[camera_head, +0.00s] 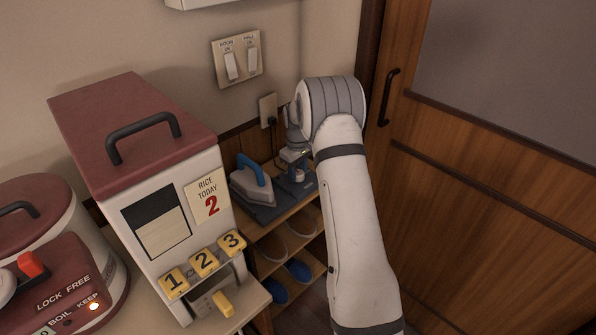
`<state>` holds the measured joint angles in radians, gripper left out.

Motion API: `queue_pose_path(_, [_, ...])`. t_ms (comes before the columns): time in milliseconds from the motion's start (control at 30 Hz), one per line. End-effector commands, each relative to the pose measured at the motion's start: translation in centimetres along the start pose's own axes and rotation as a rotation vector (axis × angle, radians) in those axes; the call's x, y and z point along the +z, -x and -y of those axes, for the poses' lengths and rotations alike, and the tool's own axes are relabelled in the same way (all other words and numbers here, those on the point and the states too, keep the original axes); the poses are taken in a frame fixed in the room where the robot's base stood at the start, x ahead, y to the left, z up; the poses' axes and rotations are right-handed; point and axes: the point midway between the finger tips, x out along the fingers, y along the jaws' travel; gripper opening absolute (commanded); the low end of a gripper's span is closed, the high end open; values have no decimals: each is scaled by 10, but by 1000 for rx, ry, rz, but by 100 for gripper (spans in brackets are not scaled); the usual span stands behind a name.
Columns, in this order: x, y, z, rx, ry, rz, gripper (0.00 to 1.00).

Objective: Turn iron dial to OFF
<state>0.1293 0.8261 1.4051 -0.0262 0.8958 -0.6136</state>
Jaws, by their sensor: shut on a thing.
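The iron (250,187), grey-white with a blue handle, rests on a dark blue-grey stand (268,214) on top of a wooden shelf. The small iron dial (297,177) is on the right part of this stand, mostly hidden under my gripper. My gripper (294,158) reaches down from my white arm to the right of the iron and is shut on the dial. The jaws are small and partly covered, and the dial's marks and pointer cannot be read from here.
A rice dispenser (140,130) with numbered yellow keys stands left of the shelf. A hot-water pot (60,280) is at the lower left. Slippers (298,270) lie on lower shelves. A socket (268,108) with a plug and wall switches (236,60) are behind. A wooden door (480,170) is right.

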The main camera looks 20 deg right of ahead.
Motion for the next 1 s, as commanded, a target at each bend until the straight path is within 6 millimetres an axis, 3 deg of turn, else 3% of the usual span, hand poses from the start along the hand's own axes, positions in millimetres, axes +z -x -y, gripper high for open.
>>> queue_pose_path(333, [0,1,0,1,128,-4,15])
queue_pose_path(867, [0,1,-1,2,149,-5,15])
queue_pose_path(900, [0,1,-1,2,149,-5,41])
queue_pose_path(1000, [0,0,0,1,148,-4,49])
